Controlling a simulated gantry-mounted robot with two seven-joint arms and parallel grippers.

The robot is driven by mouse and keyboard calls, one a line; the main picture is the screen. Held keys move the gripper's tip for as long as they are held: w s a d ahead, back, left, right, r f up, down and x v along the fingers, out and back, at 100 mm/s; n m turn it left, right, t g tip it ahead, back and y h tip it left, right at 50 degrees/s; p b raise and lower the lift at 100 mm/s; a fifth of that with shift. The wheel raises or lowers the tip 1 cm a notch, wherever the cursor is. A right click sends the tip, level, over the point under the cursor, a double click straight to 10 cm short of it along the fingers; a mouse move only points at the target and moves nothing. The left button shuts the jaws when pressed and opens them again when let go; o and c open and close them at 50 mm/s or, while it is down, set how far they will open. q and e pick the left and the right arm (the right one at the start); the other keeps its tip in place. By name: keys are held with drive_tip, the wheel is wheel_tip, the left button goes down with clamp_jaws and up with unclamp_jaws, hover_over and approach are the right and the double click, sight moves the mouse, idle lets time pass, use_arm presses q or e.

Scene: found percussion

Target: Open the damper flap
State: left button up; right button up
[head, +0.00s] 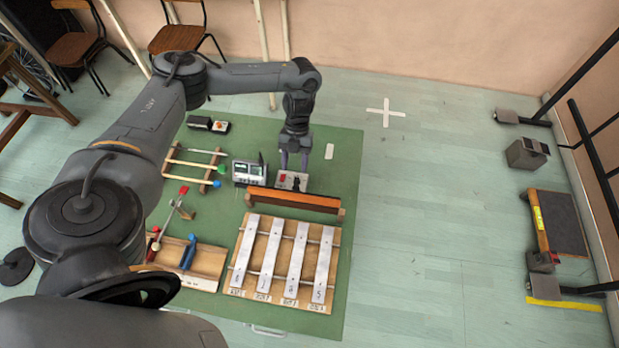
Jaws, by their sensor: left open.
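A long orange and dark brown bar (295,199), most likely the damper flap, runs between wooden end blocks just behind the board of metal bars. Its exact tilt is hard to tell. My left gripper (294,163) points down beyond this bar, over a small light box with a red part (290,181). Its two fingers are apart with nothing seen between them. Contact with the box cannot be told. The flap shows no gripper on it. My right gripper is out of view.
The wooden board with several metal bars (270,288) lies in front. A grey meter-like device (248,171), a mallet rack (213,166) and a wooden tray with tools (208,262) stand left. The green mat (347,180) is clear at the right.

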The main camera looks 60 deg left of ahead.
sight(296, 186)
use_arm(q)
drive_tip(key=b+x, duration=0.1)
drive_tip(key=x, duration=0.1)
drive_tip(key=b+x, duration=0.1)
drive_tip(key=x, duration=0.1)
drive_tip(key=w+b+x, duration=0.1)
drive_tip(key=x, duration=0.2)
drive_tip(key=shift+a+f, duration=0.15)
drive_tip(key=shift+s+f+b, duration=0.15)
drive_tip(key=shift+f+b, duration=0.15)
drive_tip(key=shift+f, duration=0.45)
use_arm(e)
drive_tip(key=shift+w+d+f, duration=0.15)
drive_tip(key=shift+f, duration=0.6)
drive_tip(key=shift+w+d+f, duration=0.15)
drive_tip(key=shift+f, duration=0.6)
use_arm(q)
drive_tip(key=shift+c, duration=0.3)
clamp_jaws()
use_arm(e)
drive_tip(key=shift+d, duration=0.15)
